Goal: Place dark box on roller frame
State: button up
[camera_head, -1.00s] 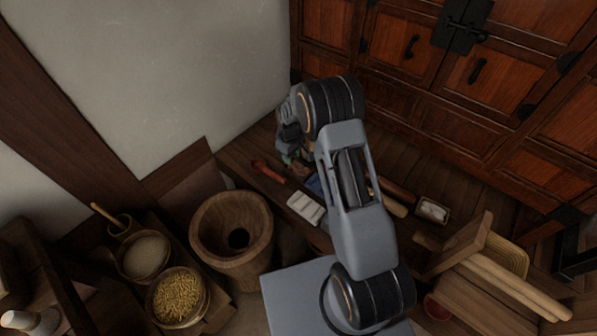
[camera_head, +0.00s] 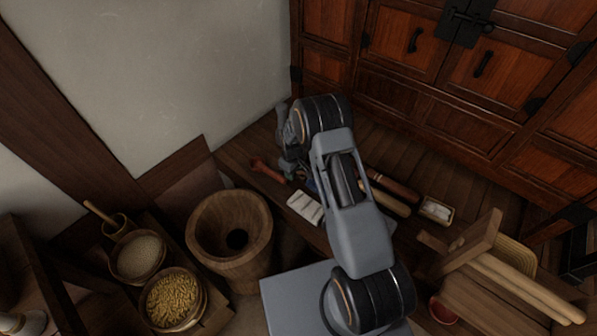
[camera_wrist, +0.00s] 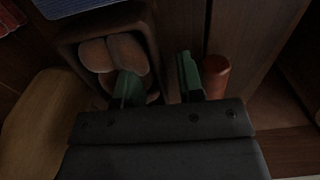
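In the wrist view, a dark wooden box (camera_wrist: 153,38) holds rounded brown lumps. My gripper (camera_wrist: 158,82) has green fingertips that stand apart. The left finger is over the box's inside, against the lumps in the picture, and the right finger is outside its right wall. The wall shows between them; I see no clear contact. In the head view my gripper is mostly hidden behind my wrist, over the low bench at the wall, and the box cannot be made out. A wooden frame with long pale rollers (camera_head: 510,283), likely the roller frame, stands at the right.
An orange-brown cylinder (camera_wrist: 216,76) stands close right of my right finger. The bench also holds a red tool (camera_head: 267,168), white cloth (camera_head: 305,207) and a small tray (camera_head: 436,211). A big wooden mortar (camera_head: 205,225) and grain bowls stand left. A cabinet (camera_head: 440,105) closes the back.

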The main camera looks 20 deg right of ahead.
jog(key=shift+f, duration=0.2)
grip_shut()
dwell(0.5)
